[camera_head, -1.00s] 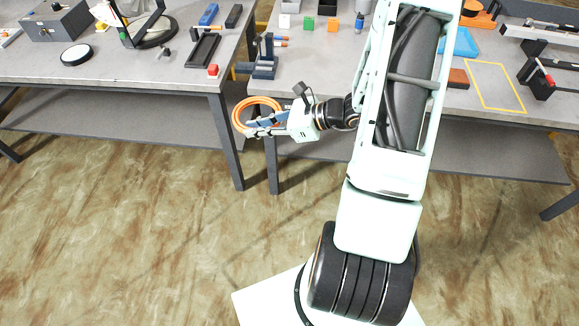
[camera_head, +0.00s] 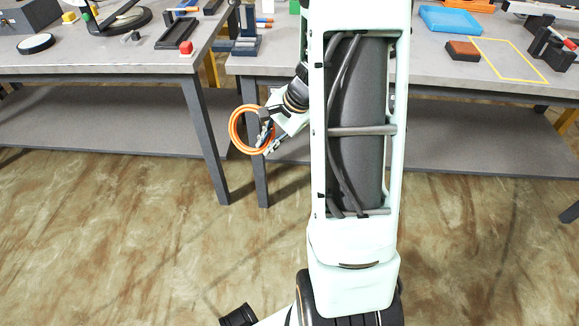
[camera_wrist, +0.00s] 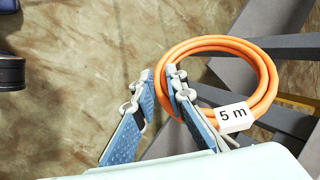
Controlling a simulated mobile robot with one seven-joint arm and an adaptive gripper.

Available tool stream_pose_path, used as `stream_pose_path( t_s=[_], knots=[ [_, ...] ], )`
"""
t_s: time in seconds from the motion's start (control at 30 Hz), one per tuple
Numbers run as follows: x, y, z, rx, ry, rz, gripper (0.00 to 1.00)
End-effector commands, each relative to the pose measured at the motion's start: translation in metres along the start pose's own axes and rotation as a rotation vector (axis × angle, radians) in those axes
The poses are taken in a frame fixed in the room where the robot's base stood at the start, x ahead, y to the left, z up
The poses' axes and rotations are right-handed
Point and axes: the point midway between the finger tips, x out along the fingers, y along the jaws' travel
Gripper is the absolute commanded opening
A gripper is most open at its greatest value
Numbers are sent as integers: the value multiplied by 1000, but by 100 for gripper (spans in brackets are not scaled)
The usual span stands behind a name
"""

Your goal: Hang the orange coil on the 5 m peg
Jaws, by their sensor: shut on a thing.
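The orange coil (camera_head: 233,127) is a ring of several turns, held in the air in front of the table edges, near the gap between the two tables. My gripper (camera_head: 265,143) is shut on the coil's side nearest the arm. In the wrist view, the coil (camera_wrist: 269,80) carries a white tag (camera_wrist: 235,117) reading "5 m". My gripper's blue-padded fingers (camera_wrist: 160,82) are at the coil's left side there, and the exact contact is partly hidden. I cannot make out a 5 m peg in either view.
The left table (camera_head: 90,62) and right table (camera_head: 440,78) have grey legs and lower shelves. The floor in front is clear.

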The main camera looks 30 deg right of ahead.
Motion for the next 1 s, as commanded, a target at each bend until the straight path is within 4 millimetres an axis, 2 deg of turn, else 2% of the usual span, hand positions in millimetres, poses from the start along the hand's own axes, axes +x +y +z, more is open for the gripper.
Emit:
stream_pose_path(
  t_s=[0.03,0.1,0.3,0.5,0.7,1.0],
  knots=[
    [17,10,-9,-54,32,-8,0],
    [25,17,-20,-132,73,-19,0],
    [44,36,-50,-330,171,-64,0],
    [54,46,-73,-467,228,-106,0],
    [54,50,-82,-528,249,-128,0],
    [52,49,-84,-538,252,-131,0]
  ],
)
